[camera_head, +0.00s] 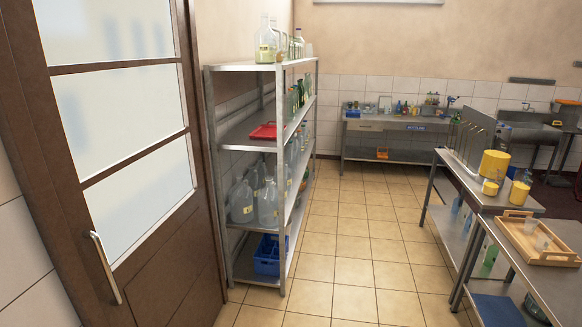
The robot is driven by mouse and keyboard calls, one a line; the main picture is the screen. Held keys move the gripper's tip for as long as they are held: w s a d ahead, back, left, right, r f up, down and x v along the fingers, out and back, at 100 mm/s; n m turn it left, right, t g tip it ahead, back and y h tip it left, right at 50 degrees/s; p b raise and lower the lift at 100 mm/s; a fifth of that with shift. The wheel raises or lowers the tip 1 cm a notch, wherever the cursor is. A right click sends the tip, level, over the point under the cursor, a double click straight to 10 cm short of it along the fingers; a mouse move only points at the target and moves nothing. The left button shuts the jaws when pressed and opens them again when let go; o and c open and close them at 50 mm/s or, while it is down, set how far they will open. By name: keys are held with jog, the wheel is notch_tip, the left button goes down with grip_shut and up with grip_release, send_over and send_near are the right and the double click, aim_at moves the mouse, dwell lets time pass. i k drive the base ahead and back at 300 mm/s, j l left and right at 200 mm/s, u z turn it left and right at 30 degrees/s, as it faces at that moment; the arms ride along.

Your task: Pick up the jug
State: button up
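Large clear jugs with small yellow labels stand on a metal shelf rack (283,190) at the left. One jug (242,201) and another jug (268,204) stand side by side, upright, at the near end of the lower middle shelf. Another clear jug (266,42) stands on the top shelf. More bottles behind them are partly hidden. I cannot tell which one the task names. My gripper is not in view.
A brown glazed door (120,140) is close on the left. Tables at the right hold a wooden tray (521,257) and a yellow container (494,164). A blue crate (268,262) sits on the rack's bottom shelf. The tiled floor (345,240) between is clear.

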aim_at(274, 19)
jog(key=i+z, duration=0.2)
jog(key=i, duration=1.9)
